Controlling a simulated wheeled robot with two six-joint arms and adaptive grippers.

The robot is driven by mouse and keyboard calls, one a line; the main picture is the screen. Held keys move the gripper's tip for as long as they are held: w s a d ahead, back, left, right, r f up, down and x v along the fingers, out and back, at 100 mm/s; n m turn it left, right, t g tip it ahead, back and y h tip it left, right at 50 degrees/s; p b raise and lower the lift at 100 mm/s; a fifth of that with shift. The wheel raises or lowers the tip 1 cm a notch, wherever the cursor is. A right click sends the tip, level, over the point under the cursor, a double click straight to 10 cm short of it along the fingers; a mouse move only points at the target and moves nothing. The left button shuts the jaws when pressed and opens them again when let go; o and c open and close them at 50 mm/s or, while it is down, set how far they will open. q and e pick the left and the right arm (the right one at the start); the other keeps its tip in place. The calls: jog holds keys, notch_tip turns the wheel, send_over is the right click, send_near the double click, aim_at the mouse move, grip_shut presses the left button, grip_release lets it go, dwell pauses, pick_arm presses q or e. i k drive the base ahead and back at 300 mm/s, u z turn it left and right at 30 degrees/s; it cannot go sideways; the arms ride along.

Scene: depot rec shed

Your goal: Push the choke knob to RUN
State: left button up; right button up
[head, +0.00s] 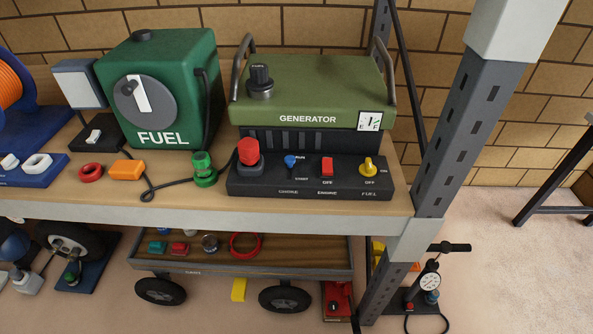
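The green generator (315,95) stands on the wooden shelf top, with a dark control panel (330,181) along its front. The choke knob (291,160) is a small blue knob on that panel, above the CHOKE label. RUN is printed to its upper right and START to its lower right. Its blue head is nearer the RUN label, but I cannot tell its exact setting. To its right are a red engine switch marked OFF (327,167) and a yellow fuel knob (369,166). A red button (248,152) is to its left. Neither gripper is in view.
A green fuel tank (160,90) stands left of the generator, with a cable and green connector (204,168) in front. A grey shelf post (453,140) rises to the right. Below is a cart (250,272) with small items. The space before the panel looks clear.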

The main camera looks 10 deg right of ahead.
aim_at(290, 159)
jog(key=k, duration=1.1)
jog(key=u, duration=0.8)
jog(key=i, duration=1.45)
jog(key=z, duration=0.95)
jog(key=i, duration=0.45)
jog(key=z, duration=0.45)
